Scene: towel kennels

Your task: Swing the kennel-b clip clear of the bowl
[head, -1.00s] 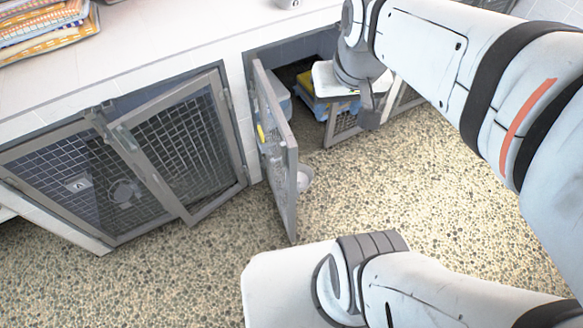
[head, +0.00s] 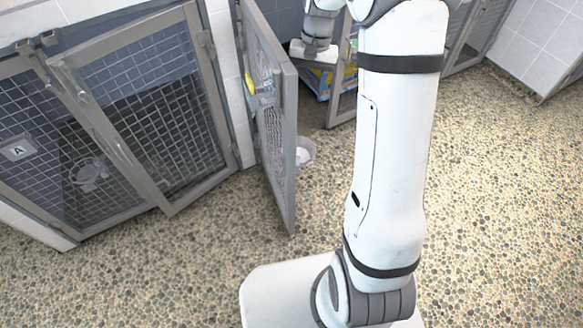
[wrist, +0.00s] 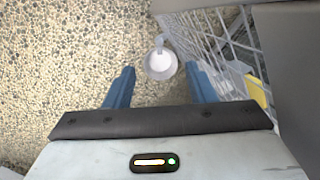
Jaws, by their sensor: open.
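The small white bowl (head: 304,151) shows just beyond the open mesh kennel door (head: 287,140), partly hidden by it. In the wrist view the bowl (wrist: 160,65) lies ahead of my gripper (wrist: 160,78), in line with the gap between its blue fingers. The fingers are apart with nothing held. A small pale piece (wrist: 158,41) stands at the bowl's far rim; I cannot tell whether it is the clip. In the head view my gripper's fingers are hidden, and the end of my arm is beyond the door. No letter B is visible.
The mesh door stands close on the right in the wrist view (wrist: 208,35), with a yellow part (wrist: 257,90) near it. Kennel A (head: 30,170) is shut at left, with its own bowl (head: 86,172). Pebbled floor (head: 490,200) is clear at right.

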